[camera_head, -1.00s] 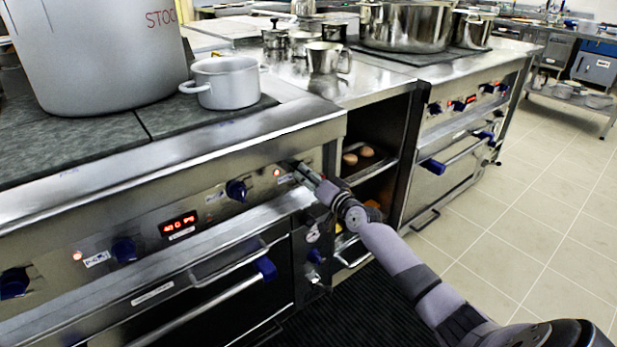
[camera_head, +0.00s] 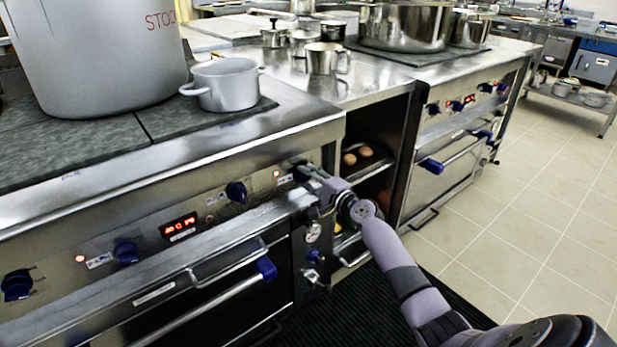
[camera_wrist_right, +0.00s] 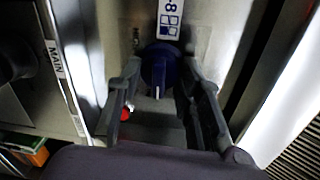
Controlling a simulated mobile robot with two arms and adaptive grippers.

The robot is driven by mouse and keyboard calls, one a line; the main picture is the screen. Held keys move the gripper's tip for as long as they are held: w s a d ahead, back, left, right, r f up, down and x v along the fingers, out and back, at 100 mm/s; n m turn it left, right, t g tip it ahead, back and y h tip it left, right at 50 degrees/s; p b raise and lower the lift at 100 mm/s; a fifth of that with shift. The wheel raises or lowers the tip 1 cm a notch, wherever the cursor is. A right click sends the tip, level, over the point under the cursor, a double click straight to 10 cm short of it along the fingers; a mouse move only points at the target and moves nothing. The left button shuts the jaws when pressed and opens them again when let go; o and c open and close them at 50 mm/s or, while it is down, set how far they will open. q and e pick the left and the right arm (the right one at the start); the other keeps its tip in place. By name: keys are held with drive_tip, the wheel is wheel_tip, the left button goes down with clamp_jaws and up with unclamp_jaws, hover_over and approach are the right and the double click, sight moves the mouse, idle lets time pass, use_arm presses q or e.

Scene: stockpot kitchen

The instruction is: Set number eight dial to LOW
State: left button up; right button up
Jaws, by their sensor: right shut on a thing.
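The number eight dial (camera_wrist_right: 158,72) is a blue knob with a pale pointer mark in the right wrist view. A white label (camera_wrist_right: 170,20) with an 8 and small blue squares sits beside it on the steel panel. My right gripper (camera_wrist_right: 160,85) has one finger on each side of the dial and is shut on it. In the head view my right gripper (camera_head: 312,177) is at the right end of the near stove's control panel and hides the dial. My left gripper is not in view.
Other blue dials (camera_head: 236,191) and a red display (camera_head: 179,226) are on the same panel. An oven handle (camera_head: 228,263) juts out below. A grey pot (camera_head: 227,84) and a large stockpot (camera_head: 100,50) stand on the stove top. An open shelf is right of my gripper.

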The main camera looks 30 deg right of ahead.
drive_tip(key=shift+m+p, duration=0.3)
drive_tip(key=shift+m, duration=0.9)
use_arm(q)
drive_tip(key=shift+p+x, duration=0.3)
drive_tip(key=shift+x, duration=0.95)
use_arm(e)
drive_tip(key=shift+f+m+y, duration=0.1)
drive_tip(key=shift+m+y, duration=0.2)
drive_tip(key=shift+m, duration=0.6)
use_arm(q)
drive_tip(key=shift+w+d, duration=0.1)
use_arm(e)
drive_tip(key=o, duration=1.2)
drive_tip(key=shift+c, duration=0.2)
drive_tip(key=shift+s, duration=0.1)
drive_tip(key=s+d, duration=0.1)
drive_tip(key=s, duration=1)
drive_tip(key=shift+s+d+r, duration=0.15)
drive_tip(key=shift+s+r, duration=0.25)
